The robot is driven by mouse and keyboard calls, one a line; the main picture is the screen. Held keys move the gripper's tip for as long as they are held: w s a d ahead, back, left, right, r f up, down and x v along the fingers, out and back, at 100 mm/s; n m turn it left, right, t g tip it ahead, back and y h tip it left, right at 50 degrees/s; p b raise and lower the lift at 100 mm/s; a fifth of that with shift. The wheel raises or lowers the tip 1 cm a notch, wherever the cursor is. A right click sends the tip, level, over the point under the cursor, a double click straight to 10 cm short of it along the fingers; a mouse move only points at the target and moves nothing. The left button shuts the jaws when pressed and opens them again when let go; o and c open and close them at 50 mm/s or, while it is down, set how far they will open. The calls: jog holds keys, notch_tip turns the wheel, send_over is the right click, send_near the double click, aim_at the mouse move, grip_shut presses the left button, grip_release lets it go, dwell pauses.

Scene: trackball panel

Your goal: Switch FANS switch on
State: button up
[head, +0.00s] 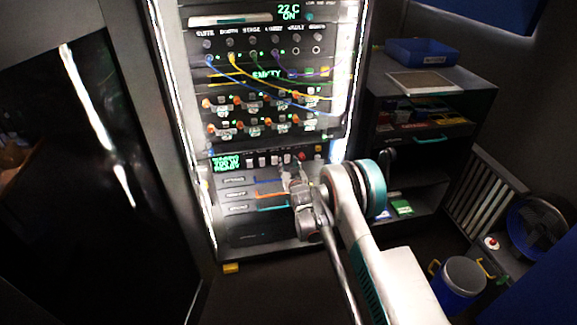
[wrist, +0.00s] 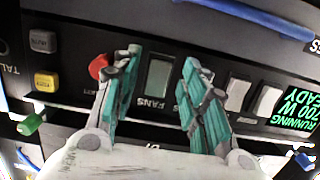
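The FANS switch (wrist: 158,77) is a rectangular rocker with a grey-green face in a dark frame, its FANS label beside it in the wrist view. Its face looks darker than the white switches nearby; I cannot tell its on or off position. My gripper (wrist: 160,66) is open and empty, its two teal-padded fingers on either side of the switch. Whether a finger touches the panel is unclear. In the head view my gripper (head: 287,172) is at the row of switches low on the rack, and partly covers that area.
White rocker switches (wrist: 268,100) and a green-lettered display (wrist: 297,106) lie right of the fingers. A red knob (wrist: 98,66) is close by the left finger. A yellow button (wrist: 45,82) is farther left. Cables (head: 285,82) hang across the upper rack. A shelf unit (head: 440,80) stands at right.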

jog(key=f+v, duration=0.1)
jog(key=v, duration=0.6)
jog(key=shift+s+r, duration=0.2)
jog(key=shift+r, duration=0.3)
